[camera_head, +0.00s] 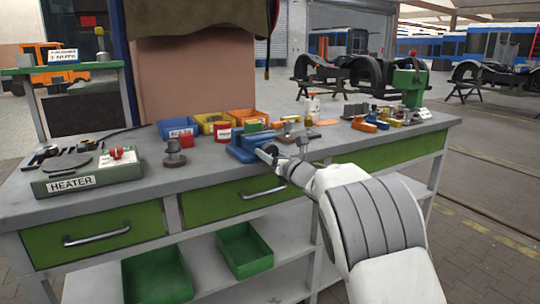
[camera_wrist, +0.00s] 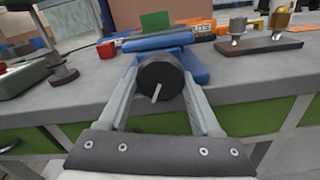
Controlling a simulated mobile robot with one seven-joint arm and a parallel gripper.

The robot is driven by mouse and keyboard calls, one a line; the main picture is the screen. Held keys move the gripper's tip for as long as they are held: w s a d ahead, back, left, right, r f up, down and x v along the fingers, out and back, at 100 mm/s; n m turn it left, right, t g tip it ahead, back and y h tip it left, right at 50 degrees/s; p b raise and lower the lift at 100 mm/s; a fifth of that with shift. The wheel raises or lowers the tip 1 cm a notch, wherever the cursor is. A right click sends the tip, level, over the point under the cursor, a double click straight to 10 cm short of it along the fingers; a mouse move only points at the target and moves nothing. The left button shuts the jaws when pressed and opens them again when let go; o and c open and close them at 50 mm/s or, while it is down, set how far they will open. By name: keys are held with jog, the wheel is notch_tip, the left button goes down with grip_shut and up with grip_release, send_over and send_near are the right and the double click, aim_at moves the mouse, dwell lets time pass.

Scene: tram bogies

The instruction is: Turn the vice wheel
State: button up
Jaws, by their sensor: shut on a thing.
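The blue vice (camera_head: 242,148) stands at the front edge of the grey workbench (camera_head: 220,195). In the wrist view the vice (camera_wrist: 160,41) lies straight ahead, behind a dark round wheel (camera_wrist: 161,76) with a pale handle pin pointing down and to the left. My gripper (camera_wrist: 163,82) has one finger on each side of the wheel and is shut on it. In the head view my gripper (camera_head: 275,156) reaches the front of the vice from the right, and the wheel is mostly hidden by it.
A green heater box (camera_head: 85,178) sits at the bench's left. Blue, yellow and orange bins (camera_head: 241,116) stand behind the vice. Small parts and a green press (camera_head: 410,85) are at the right. Drawer handles (camera_head: 97,233) project below the bench top.

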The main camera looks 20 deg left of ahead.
jog(key=n, duration=0.5)
jog(key=shift+w+n, duration=0.1)
jog(key=shift+n, duration=0.2)
jog(key=n, duration=0.5)
jog(key=shift+w+d+r+n, duration=0.1)
jog(key=shift+d+r+n, duration=0.05)
jog(key=shift+n, duration=0.15)
jog(key=o, duration=1.4)
jog(key=v, duration=1.7)
jog(key=shift+d, duration=0.25)
